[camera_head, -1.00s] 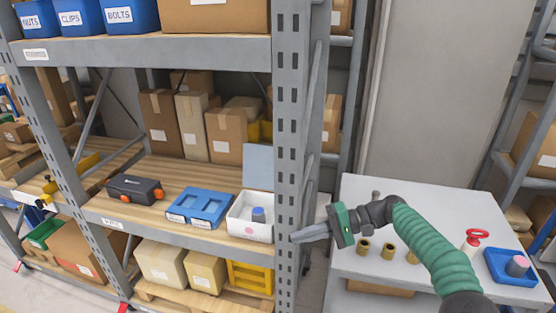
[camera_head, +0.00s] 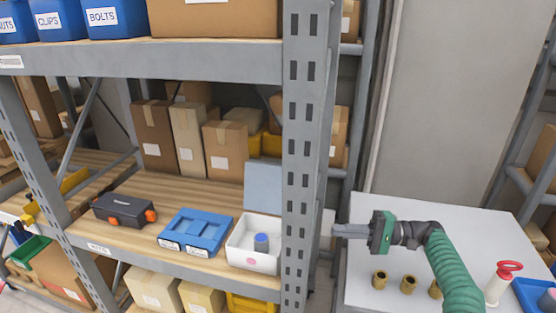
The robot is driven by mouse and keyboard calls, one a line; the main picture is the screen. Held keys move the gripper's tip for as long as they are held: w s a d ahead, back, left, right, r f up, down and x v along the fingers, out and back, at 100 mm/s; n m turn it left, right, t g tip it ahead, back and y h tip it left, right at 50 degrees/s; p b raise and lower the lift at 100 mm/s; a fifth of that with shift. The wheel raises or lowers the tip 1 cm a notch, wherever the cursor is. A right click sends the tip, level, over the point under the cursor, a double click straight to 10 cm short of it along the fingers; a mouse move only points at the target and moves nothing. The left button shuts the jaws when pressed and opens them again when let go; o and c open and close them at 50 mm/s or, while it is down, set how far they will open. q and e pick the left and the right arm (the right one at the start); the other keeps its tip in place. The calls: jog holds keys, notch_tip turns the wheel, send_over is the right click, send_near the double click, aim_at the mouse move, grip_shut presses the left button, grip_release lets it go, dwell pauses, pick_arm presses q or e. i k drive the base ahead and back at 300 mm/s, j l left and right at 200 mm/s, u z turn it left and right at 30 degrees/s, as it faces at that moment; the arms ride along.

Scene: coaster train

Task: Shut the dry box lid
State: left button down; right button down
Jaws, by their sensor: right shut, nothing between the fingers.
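The dry box (camera_head: 252,259) is a white open box at the right end of the wooden middle shelf. Its pale grey-blue lid (camera_head: 263,187) stands upright at the back of the box, so the box is open. A blue cylinder (camera_head: 261,242) stands inside, and a pink round mark is on the front wall. My right gripper (camera_head: 338,231) is shut and empty, pointing left. It is right of the grey shelf post, which stands between it and the box in the picture. My left gripper is not in view.
The perforated shelf post (camera_head: 300,160) borders the box on the right. A blue tray (camera_head: 196,232) and a black case with orange latches (camera_head: 124,211) lie left of the box. A white table (camera_head: 385,212) at right holds brass cylinders (camera_head: 408,284) and a red-handled item (camera_head: 504,275).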

aim_at(263, 182)
jog(key=i+j, duration=0.15)
jog(key=i, duration=0.4)
jog(key=i+j, duration=0.2)
jog(key=i, duration=0.35)
